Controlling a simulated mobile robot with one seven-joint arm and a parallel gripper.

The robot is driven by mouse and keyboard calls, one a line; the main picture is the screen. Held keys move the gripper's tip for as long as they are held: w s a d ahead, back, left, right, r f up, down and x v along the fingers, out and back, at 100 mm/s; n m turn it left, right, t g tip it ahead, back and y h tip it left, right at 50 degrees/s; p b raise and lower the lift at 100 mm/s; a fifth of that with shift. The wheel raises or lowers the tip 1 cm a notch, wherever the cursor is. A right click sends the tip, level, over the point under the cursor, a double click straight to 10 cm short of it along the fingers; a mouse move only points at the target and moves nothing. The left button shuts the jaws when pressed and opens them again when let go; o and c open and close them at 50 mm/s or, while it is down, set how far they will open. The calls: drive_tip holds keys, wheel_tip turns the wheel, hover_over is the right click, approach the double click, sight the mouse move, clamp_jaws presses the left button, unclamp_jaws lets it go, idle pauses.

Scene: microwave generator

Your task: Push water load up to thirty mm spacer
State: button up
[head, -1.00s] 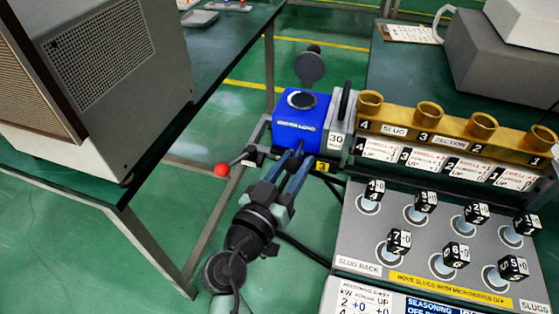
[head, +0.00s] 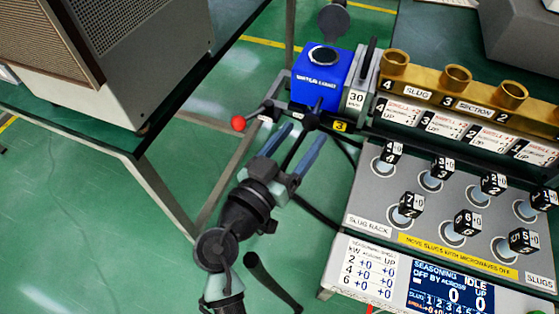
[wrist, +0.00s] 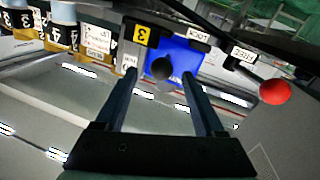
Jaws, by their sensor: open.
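The blue water load (head: 318,82) sits upright at the left end of the line, with a dark round opening on top. Its right side appears to meet the grey thirty mm spacer (head: 357,99), which has a black upright handle. A dark round knob (wrist: 162,68) stands out in front of the blue body (wrist: 185,58) in the wrist view. My gripper (head: 300,137) is open and empty, in front of and below the water load. Its fingers (wrist: 160,80) point toward the load, with the knob between their tips in the wrist view; contact cannot be told.
A red ball lever (head: 238,123) sticks out left of the load; its ball is nearer the FREE label (wrist: 243,55) than the LOCK label (wrist: 198,38). The brass slug section (head: 455,90) and slug rack (head: 372,222) lie right. A grey cabinet (head: 130,60) stands left.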

drive_tip(key=v, duration=0.8)
drive_tip(key=shift+r, duration=0.1)
